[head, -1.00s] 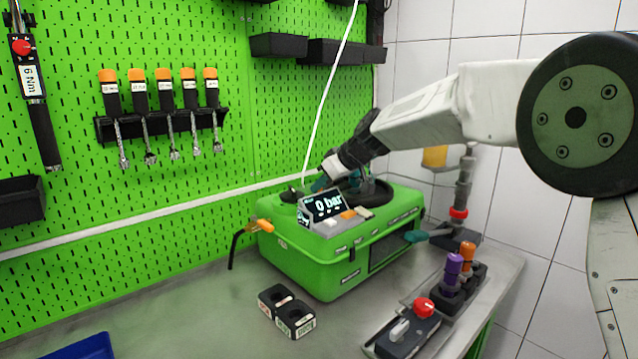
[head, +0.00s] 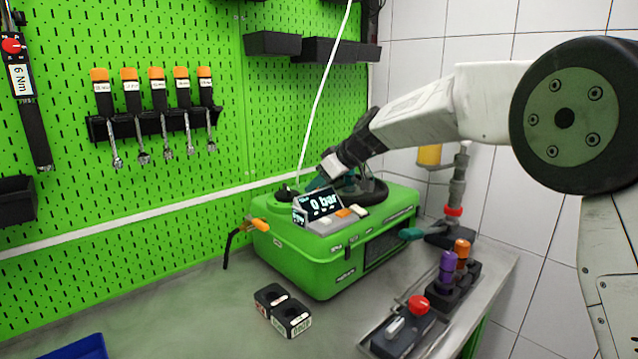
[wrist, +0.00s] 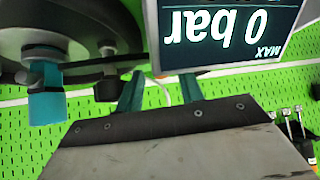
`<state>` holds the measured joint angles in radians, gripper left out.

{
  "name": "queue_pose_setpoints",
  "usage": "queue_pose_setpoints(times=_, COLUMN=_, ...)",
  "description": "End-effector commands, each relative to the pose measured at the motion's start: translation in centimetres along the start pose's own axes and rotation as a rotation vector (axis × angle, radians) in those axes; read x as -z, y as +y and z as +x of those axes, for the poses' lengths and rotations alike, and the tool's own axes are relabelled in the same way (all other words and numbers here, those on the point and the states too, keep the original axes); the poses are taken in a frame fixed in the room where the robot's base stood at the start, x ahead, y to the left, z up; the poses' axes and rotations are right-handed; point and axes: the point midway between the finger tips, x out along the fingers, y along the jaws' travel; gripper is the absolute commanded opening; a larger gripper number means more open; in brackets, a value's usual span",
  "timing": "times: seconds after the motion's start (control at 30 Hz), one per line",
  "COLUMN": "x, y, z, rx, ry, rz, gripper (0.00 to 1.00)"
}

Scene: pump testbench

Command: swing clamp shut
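A dark round assembly with a metal plate (wrist: 52,50) fills the upper left of the wrist view. A teal knob (wrist: 46,100) is attached to it; it looks like part of the clamp, but I cannot tell whether the clamp is open or shut. In the head view a black ring (head: 371,192) lies on top of the green pump case (head: 300,262), partly behind my gripper (head: 333,178). In the wrist view the two teal fingers of my gripper (wrist: 160,88) stand apart with nothing visible between them. The knob is left of the fingers, apart from them.
The display reading 0 bar (head: 317,203) is close to my fingers. A thin white hose (head: 318,100) rises behind them. A teal handle (head: 411,234) sticks out at the case's right. Two small black blocks (head: 282,309) and a switch box (head: 405,330) are on the bench in front.

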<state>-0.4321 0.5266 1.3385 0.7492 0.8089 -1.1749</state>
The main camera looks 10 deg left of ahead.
Motion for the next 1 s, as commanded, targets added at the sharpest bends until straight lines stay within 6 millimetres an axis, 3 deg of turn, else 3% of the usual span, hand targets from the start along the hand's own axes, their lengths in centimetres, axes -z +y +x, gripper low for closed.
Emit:
queue_pose_setpoints(times=0.23, x=0.1, y=0.0, z=-0.9, rx=0.0, ry=0.001, rz=0.0, gripper=0.38)
queue_pose_setpoints(times=0.63, x=0.0, y=0.1, z=-7.1, rx=-0.002, ry=0.001, rz=0.001, gripper=0.38)
queue_pose_setpoints(times=1.0, x=-0.1, y=0.1, z=-7.8, rx=0.0, ry=0.0, rz=0.001, gripper=0.38)
